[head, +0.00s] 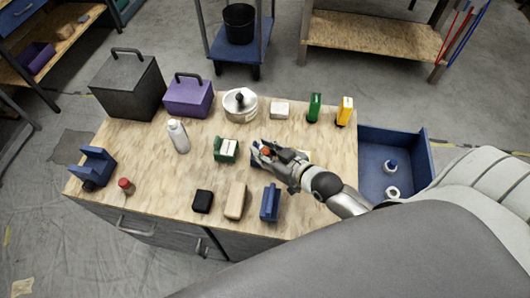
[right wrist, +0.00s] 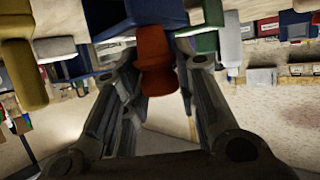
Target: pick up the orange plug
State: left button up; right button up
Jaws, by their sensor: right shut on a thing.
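The orange plug (right wrist: 157,62) shows in the right wrist view between the two fingers of my right gripper (right wrist: 155,85). My right gripper is shut on it. In the head view my right gripper (head: 262,154) is over the middle of the wooden-topped workbench (head: 150,205), and a small part of the orange plug (head: 267,151) shows at its fingers. The rest of the plug is hidden by the gripper there. I cannot tell whether the plug touches the bench top. My left gripper is not in view.
A green box (head: 226,150) stands just left of the gripper. A blue block (head: 270,203), a beige block (head: 236,201) and a black box (head: 202,201) lie nearer the front edge. An open blue drawer (head: 420,150) is at right.

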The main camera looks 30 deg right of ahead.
aim_at(264, 150)
jog(key=shift+r, duration=0.45)
notch_tip(264, 150, up, 2)
jog(key=shift+r, duration=0.1)
jog(key=s+a+r+p, duration=0.1)
jog(key=s+a+r, duration=0.4)
jog(key=s+r, duration=0.4)
jog(key=s, duration=0.4)
jog(key=shift+a+r, duration=0.15)
jog(key=shift+r, duration=0.25)
